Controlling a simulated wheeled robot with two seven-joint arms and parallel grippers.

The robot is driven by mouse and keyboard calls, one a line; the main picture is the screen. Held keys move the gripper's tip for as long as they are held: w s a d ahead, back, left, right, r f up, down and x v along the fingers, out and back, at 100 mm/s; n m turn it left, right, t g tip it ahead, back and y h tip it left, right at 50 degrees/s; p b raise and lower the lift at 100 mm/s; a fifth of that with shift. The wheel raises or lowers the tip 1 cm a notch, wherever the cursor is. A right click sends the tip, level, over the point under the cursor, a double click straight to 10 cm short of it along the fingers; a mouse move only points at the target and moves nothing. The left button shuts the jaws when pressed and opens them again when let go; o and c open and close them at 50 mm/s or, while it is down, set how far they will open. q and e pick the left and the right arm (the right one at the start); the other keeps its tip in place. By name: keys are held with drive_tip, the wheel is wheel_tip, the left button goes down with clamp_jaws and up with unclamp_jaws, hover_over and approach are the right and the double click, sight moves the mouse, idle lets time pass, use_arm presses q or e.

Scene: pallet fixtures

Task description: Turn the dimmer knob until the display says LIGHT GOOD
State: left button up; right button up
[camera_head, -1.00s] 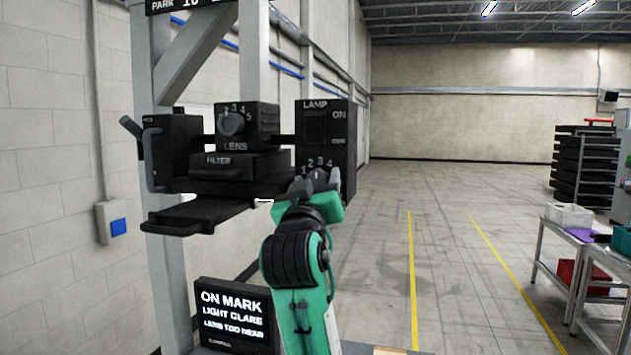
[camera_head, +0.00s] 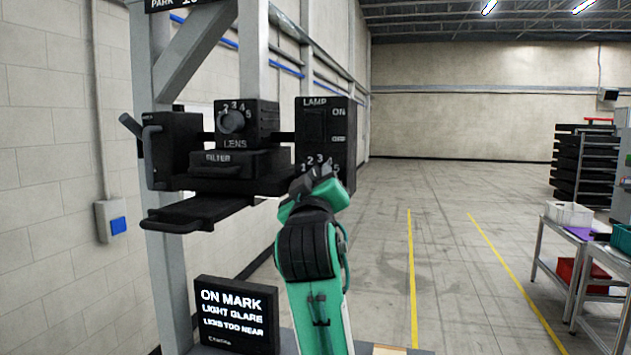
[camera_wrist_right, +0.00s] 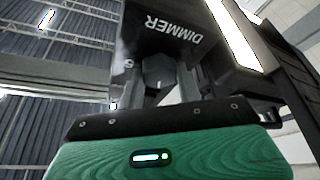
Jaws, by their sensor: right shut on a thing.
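The dimmer knob (camera_wrist_right: 158,70) shows in the right wrist view as a grey knob under the box face labelled DIMMER (camera_wrist_right: 172,28). My right gripper (camera_wrist_right: 160,88) is shut on it, with one finger on each side. In the head view my right gripper (camera_head: 316,177) is at the lower part of the black lamp box (camera_head: 341,135), below the dial numbers, and hides the knob. The display (camera_head: 236,314) reads ON MARK, LIGHT GLARE, LENS TOO NEAR. My left gripper is not in view.
A lens unit with its own numbered knob (camera_head: 231,122) and a filter drawer (camera_head: 232,163) sit left of the lamp box. A black shelf (camera_head: 195,214) juts out below. A grey post (camera_head: 166,270) carries the rig. Open floor lies to the right.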

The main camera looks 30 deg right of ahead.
drive_tip(key=shift+n+y, duration=0.7)
drive_tip(key=shift+n, duration=0.8)
drive_tip(key=o, duration=1)
drive_tip(key=b+v, duration=0.6)
drive_tip(key=v, duration=0.8)
drive_tip(key=shift+b, duration=0.3)
